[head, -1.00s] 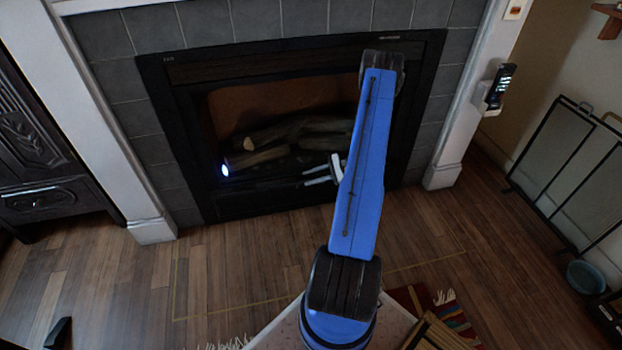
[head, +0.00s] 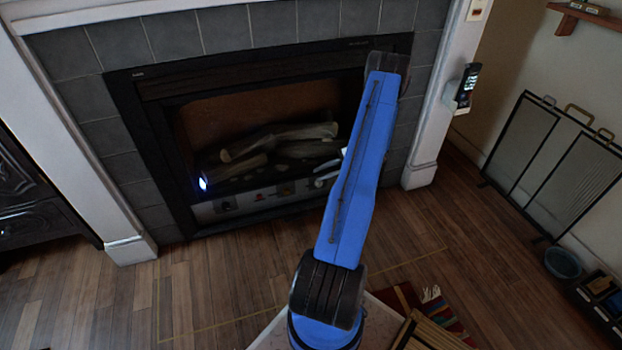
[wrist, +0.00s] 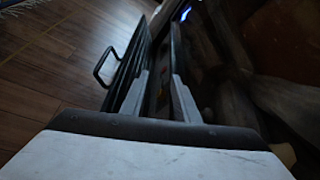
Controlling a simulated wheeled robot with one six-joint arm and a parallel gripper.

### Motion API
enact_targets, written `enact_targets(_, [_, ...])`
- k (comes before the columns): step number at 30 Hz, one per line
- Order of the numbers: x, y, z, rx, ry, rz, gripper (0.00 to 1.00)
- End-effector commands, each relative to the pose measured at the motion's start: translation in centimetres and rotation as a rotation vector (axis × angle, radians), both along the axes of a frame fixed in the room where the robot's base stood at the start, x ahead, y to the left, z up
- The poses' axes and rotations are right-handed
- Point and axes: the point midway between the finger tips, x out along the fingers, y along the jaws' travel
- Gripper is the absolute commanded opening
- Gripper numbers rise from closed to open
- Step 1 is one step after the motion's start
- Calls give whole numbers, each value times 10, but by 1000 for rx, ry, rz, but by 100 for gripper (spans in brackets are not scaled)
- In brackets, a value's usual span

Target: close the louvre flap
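The louvre flap (wrist: 131,70) is a dark slatted panel with a black loop handle (wrist: 101,66), left of my fingers in the wrist view. It stands out from the low front of the fireplace. In the head view, a control strip (head: 262,196) with knobs is exposed under the logs; the flap is hard to make out there. My gripper (wrist: 161,76) looks open, with a gap between its two pale fingers. Its left finger is close beside the flap; I cannot tell whether they touch. In the head view, my arm hides most of the gripper (head: 325,174).
The fireplace's black frame (head: 150,165) surrounds the logs (head: 280,140). A folding screen (head: 570,165) and a blue bowl (head: 563,263) stand at right. A dark carved cabinet (head: 30,200) stands at left. Wooden floor (head: 215,285) before the fireplace is largely clear.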

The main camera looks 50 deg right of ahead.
Motion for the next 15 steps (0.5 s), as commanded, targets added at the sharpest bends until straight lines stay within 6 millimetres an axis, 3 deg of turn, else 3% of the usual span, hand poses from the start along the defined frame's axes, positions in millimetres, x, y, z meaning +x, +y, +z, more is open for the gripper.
enact_targets(6, [-12,-14,7,-1,-1,0,28])
enact_targets(15, [-14,-16,8,0,0,0,28])
